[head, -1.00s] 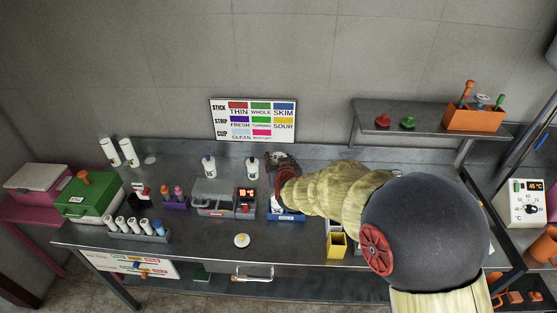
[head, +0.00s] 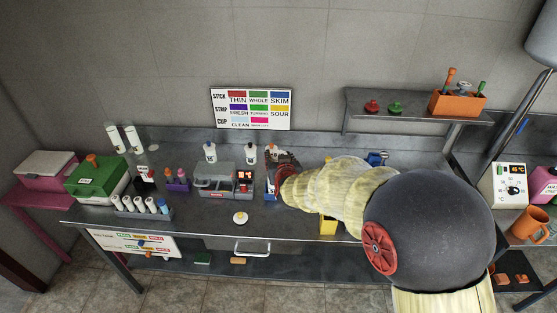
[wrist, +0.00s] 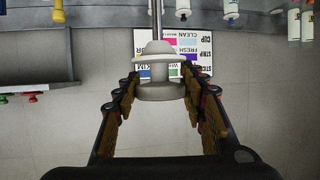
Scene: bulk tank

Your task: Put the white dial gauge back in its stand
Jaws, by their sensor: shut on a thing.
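In the wrist view my gripper (wrist: 160,92) is shut on the white dial gauge (wrist: 160,88). Its rounded white head sits between the fingers, and a thin metal stem runs from it to the top of the picture. The gauge cannot be made out there. I cannot tell which thing is its stand; my arm hides part of the bench.
A white round disc (head: 240,218) lies near the front edge. A shelf (head: 415,108) juts out at right.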

